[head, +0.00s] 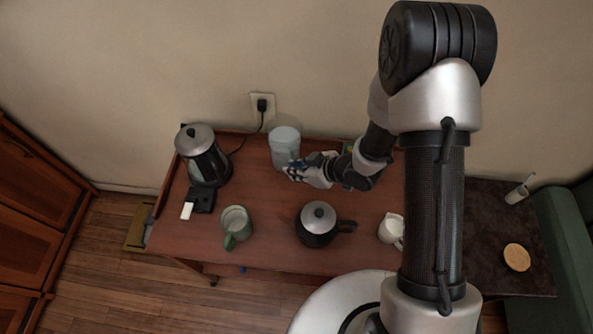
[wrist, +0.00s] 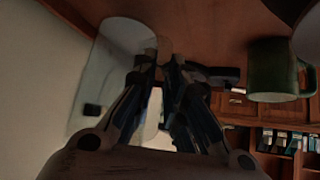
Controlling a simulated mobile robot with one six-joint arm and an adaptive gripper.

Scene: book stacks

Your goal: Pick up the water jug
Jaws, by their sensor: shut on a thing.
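The water jug (head: 285,143) is a pale, translucent upright vessel at the back of the brown table, near the wall. My gripper (head: 294,171) reaches in from the right at the jug's lower front side. In the wrist view the jug (wrist: 93,85) fills the left side, and my fingertips (wrist: 165,68) meet close together beside its wall. My gripper is shut on part of the jug, apparently its handle, though the fingers hide the exact contact. Whether the jug's base is clear of the table cannot be told.
An electric kettle (head: 201,157) stands at the left, with a black box (head: 203,198) before it. A green mug (head: 236,222), a dark teapot (head: 317,226) and a white creamer (head: 391,229) stand along the front. The wall (head: 190,60) is close behind the jug.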

